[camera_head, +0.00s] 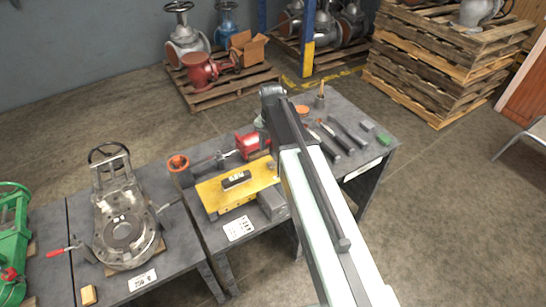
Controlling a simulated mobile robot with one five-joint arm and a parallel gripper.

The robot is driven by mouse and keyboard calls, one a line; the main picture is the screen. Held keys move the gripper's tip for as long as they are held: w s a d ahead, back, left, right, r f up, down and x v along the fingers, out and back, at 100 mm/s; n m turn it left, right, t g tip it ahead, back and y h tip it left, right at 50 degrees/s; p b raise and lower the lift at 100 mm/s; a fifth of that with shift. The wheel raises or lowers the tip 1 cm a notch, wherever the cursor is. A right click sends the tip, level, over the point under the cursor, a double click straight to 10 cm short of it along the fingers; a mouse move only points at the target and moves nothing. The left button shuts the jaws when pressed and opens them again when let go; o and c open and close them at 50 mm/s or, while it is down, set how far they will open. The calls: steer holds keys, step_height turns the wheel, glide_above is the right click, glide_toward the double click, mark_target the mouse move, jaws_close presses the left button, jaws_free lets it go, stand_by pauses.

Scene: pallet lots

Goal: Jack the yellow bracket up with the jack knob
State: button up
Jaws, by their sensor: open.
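The yellow bracket (213,198) lies on the middle grey bench, a wide yellow piece with a dark block (236,180) on its face. An orange-red round knob (178,163) stands at the bench's left back corner, left of the bracket; it looks like the jack knob. I cannot tell how it joins the bracket. My arm reaches in from the bottom right, over the bench and past the bracket's right end. Its far dark end is above the back of the bench. The gripper fingers do not show; my arm hides what is below it.
A red vise-like part (247,143) sits behind the bracket, and a grey block (271,204) at its right end. Tools lie on the right bench. A metal valve body (122,228) stands on the left bench.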

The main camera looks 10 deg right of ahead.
mark_target(272, 164)
steer(key=f+b, duration=0.8)
steer(key=shift+d, duration=0.2)
steer(key=shift+r, duration=0.1)
steer(key=shift+d, duration=0.1)
jaws_close()
